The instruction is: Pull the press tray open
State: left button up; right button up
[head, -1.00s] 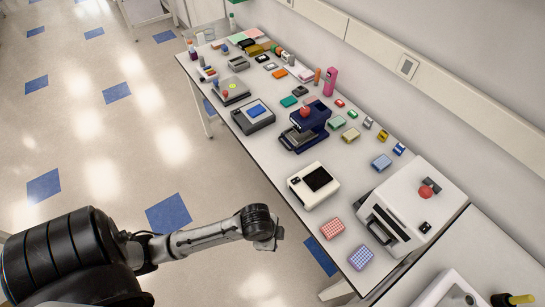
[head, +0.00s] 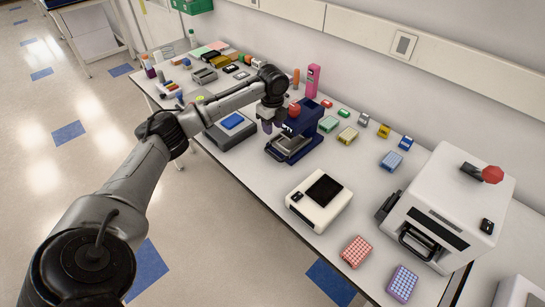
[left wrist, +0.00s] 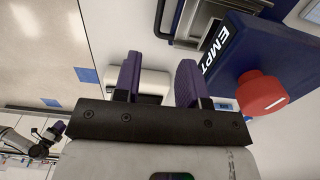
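The dark blue press (head: 304,128) with a red knob (head: 294,110) on top stands mid-bench in the head view. Its metal tray (head: 291,148) is at its front left. My left gripper (head: 267,123) is just left of the press, above the bench. In the left wrist view the purple fingers of this gripper (left wrist: 158,70) are apart and empty. The tray (left wrist: 200,22) and its dark handle (left wrist: 162,20) lie beyond the fingertips, not between them. The red knob (left wrist: 262,92) is at the right. My right gripper (left wrist: 57,128) seems to show small at lower left.
A flat grey device with a blue top (head: 231,126) lies left of the press. A white box with a black screen (head: 319,200) is in front. A large white machine (head: 444,205) stands at the right. Several small coloured racks line the back. Bare bench shows between them.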

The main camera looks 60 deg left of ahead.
aim_at(272, 154)
pick_arm(q)
notch_tip(272, 154, down, 13)
jog(key=shift+f+b, duration=0.1)
jog(key=shift+b, duration=0.6)
jog(key=shift+c, duration=0.4)
grip_shut()
